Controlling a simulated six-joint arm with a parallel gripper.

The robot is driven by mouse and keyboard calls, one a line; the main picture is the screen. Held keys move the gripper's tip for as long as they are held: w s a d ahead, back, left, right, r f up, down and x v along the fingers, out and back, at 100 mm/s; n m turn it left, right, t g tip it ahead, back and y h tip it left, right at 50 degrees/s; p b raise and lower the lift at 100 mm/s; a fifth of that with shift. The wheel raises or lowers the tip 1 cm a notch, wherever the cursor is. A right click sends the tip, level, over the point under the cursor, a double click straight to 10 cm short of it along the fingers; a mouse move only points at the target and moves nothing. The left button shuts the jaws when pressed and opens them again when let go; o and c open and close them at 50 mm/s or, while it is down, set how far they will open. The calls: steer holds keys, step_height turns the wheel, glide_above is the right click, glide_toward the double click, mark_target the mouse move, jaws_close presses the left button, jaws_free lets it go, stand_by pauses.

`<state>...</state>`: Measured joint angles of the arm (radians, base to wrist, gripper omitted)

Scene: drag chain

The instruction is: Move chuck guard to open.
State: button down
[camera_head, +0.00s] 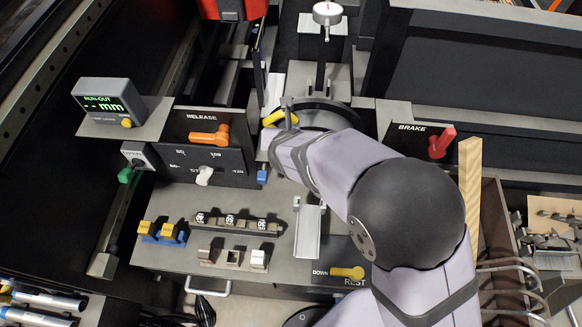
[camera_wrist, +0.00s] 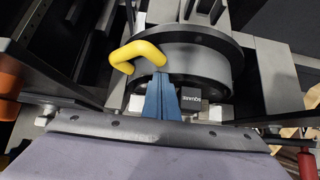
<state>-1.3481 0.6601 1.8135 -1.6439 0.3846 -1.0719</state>
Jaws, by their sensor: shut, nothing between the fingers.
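The chuck guard appears as a dark curved rim (camera_wrist: 213,38) around a grey drum-like chuck (camera_wrist: 200,62) in the wrist view. A bent yellow handle (camera_wrist: 136,51) sticks out at its left. In the head view, the yellow handle (camera_head: 279,118) shows just left of the chuck, whose front is largely hidden by my arm. My gripper (camera_wrist: 162,78) has blue fingers that are shut and empty. Their tips appear just below the right end of the yellow handle. I cannot tell whether they touch it.
Left of the chuck stands a panel with an orange release lever (camera_head: 209,135) and a white knob (camera_head: 204,175). A red brake lever (camera_head: 441,142) is at the right. A dial gauge (camera_head: 327,13) stands behind the chuck. Small blocks (camera_head: 230,222) sit on the front plate.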

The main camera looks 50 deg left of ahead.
steer(key=shift+w+a+r, duration=0.1)
steer(key=shift+r, duration=0.05)
steer(key=s+d+f+b+v, duration=0.1)
steer(key=f+b+v, duration=0.1)
steer(key=v, duration=1.1)
steer(key=shift+s+d+f, duration=0.2)
steer(key=shift+s+d, duration=0.05)
steer(key=shift+s, duration=0.05)
